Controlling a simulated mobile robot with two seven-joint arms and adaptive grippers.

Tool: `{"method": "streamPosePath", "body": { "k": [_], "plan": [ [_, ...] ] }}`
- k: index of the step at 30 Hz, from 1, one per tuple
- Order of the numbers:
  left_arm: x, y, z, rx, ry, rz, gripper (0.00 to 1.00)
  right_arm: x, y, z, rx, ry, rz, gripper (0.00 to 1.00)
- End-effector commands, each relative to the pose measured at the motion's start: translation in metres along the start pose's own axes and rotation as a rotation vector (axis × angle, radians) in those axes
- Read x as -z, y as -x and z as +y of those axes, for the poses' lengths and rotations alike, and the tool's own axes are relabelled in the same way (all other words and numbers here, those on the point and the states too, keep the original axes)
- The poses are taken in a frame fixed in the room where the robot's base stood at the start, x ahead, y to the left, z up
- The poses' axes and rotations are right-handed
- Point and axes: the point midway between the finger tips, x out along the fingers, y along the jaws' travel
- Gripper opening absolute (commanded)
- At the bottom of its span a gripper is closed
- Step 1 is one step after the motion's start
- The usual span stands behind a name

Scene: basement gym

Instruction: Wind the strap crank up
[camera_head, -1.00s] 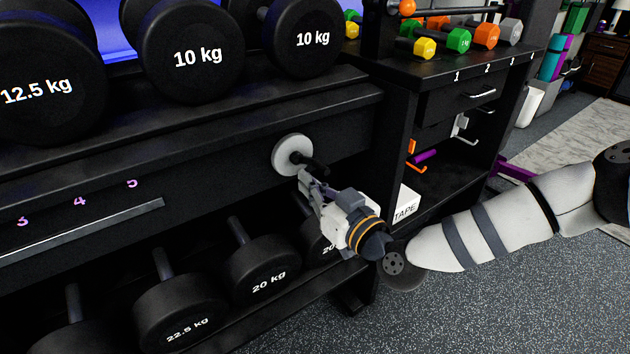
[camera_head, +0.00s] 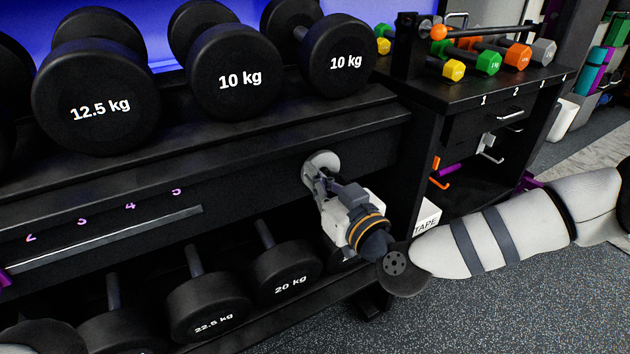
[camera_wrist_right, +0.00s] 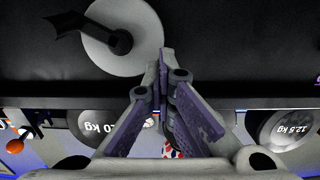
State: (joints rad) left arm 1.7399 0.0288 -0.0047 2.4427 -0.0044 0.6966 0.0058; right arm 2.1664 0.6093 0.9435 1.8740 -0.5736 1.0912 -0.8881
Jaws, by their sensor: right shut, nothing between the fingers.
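The strap crank is a pale grey disc (camera_head: 321,161) on the front beam of the black dumbbell rack, with a black crank arm and handle. In the right wrist view the disc (camera_wrist_right: 143,35) is at the top, and the black crank arm (camera_wrist_right: 85,24) reaches from its hub to the left. In the head view my gripper hides the crank arm. My right gripper (camera_head: 318,180) is in front of the disc's lower part, fingers shut and empty. In the wrist view its fingertips (camera_wrist_right: 163,62) are beside the disc's edge; I cannot tell whether they touch it.
Large dumbbells (camera_head: 235,75) sit on the shelf above, and more dumbbells (camera_head: 283,272) lie below the beam. A numbered strip (camera_head: 110,235) runs along the beam to the left. A white TAPE box (camera_head: 427,217) stands close to my right forearm. Speckled floor at the lower right is clear.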

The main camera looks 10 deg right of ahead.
Motion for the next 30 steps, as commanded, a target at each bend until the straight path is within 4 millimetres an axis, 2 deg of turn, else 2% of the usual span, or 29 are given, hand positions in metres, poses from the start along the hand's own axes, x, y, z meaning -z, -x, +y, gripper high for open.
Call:
{"method": "streamPosePath", "body": {
  "k": [1, 5, 15, 25, 30],
  "plan": [
    [-0.002, 0.006, 0.0, 0.0, 0.0, 0.007, 0.4, 0.009, 0.0, 0.004, -0.002, 0.002, 0.005, 0.0],
    [-0.003, 0.012, 0.0, -0.001, 0.0, 0.016, 0.4, 0.017, 0.0, 0.014, -0.003, 0.002, 0.004, 0.0],
    [-0.004, 0.014, 0.0, -0.001, 0.0, 0.018, 0.4, 0.018, 0.0, 0.043, -0.002, 0.0, 0.0, 0.0],
    [-0.004, 0.014, 0.0, -0.001, 0.0, 0.018, 0.4, 0.018, 0.0, 0.046, 0.0, -0.001, 0.0, 0.01],
    [-0.004, 0.014, 0.0, -0.001, 0.0, 0.018, 0.4, 0.018, 0.0, 0.046, 0.0, -0.001, 0.0, 0.39]
  ]
}}
